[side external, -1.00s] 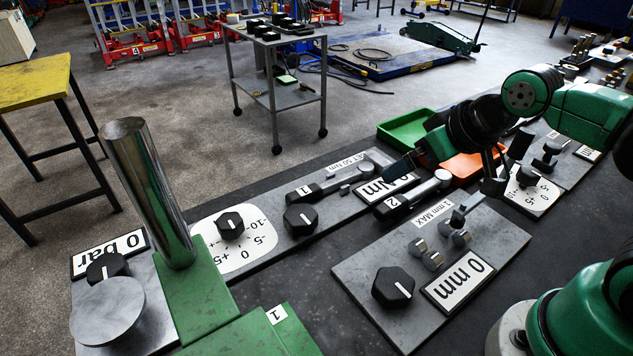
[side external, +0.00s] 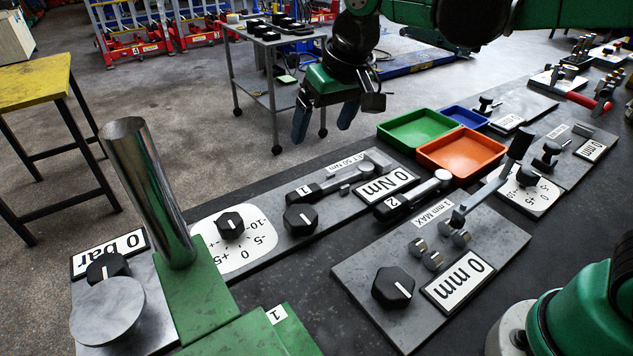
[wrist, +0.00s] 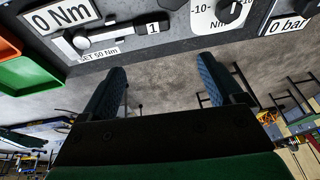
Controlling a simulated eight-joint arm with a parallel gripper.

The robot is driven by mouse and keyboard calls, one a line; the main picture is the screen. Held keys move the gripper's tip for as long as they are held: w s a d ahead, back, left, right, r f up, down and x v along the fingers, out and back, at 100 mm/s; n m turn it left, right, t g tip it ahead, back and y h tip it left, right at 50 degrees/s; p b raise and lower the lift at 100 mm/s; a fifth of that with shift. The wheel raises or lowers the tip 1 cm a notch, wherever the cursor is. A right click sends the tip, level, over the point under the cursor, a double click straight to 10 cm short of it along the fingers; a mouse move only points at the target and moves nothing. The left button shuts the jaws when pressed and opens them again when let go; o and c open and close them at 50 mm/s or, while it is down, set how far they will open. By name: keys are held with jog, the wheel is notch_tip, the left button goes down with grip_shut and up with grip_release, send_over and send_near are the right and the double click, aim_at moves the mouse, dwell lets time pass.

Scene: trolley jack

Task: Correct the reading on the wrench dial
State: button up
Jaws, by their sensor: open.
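The wrench dial (side external: 240,250) is a white plate with a -10 to +5 scale and a black knob (side external: 230,225) bearing a white mark; the exact reading is too small to tell. The wrist view shows the dial cut off at the top (wrist: 205,18). The wrench panel also carries a black hexagonal knob (side external: 300,219), wrench 1 (side external: 318,188), a SET 50 Nm label and a 0 Nm display (side external: 385,188). My gripper (side external: 324,122) is open and empty, fingers pointing down, apart from the panel and beyond the bench's far edge in the picture. It also shows in the wrist view (wrist: 162,70).
A metal post (side external: 150,190) stands left of the dial, by the 0 bar display (side external: 108,252). The 0 mm panel (side external: 430,275) lies in front. Green (side external: 390,131), orange (side external: 425,157) and blue trays sit right of the wrench panel. A grey trolley (side external: 278,95) stands behind.

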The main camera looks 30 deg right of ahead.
jog(key=w+a+f+g, duration=0.25)
jog(key=w+a, duration=0.25)
jog(key=a, duration=0.3)
jog(key=g, duration=0.1)
send_over(229, 220)
jog(key=shift+h, duration=0.4)
jog(key=f, duration=0.6)
jog(key=shift+d, duration=0.2)
jog(key=shift+a+f, duration=0.25)
jog(key=shift+f, duration=0.35)
notch_tip(229, 220, down, 5)
jog(key=shift+r, duration=0.1)
jog(key=c, duration=1.3)
